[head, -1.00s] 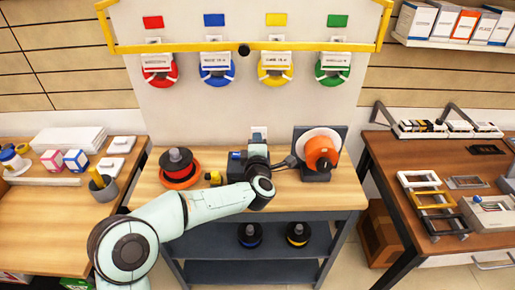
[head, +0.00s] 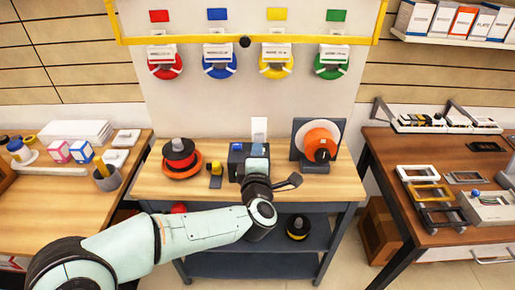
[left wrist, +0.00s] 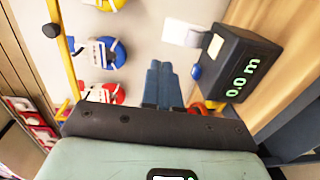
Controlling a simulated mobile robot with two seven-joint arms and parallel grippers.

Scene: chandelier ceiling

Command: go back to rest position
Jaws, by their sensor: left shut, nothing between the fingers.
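My left arm enters the head view from the lower left and reaches over the front edge of the wooden workbench (head: 340,185). My left gripper (head: 292,181) points right, shut and empty, and looks apart from the bench items. Its closed blue-grey fingers (left wrist: 162,84) show in the left wrist view with nothing between them. A dark meter box (head: 237,162) stands behind my wrist, partly hidden. Its display reads 0.0 m in the left wrist view (left wrist: 236,68). My right gripper is in neither view.
An orange-rimmed spool (head: 181,160) stands left on the bench and an orange reel on a dark stand (head: 319,142) stands right. Coloured spools hang on the back board (head: 245,85). Side tables stand left (head: 60,215) and right (head: 445,155). A gap separates the right table from the bench.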

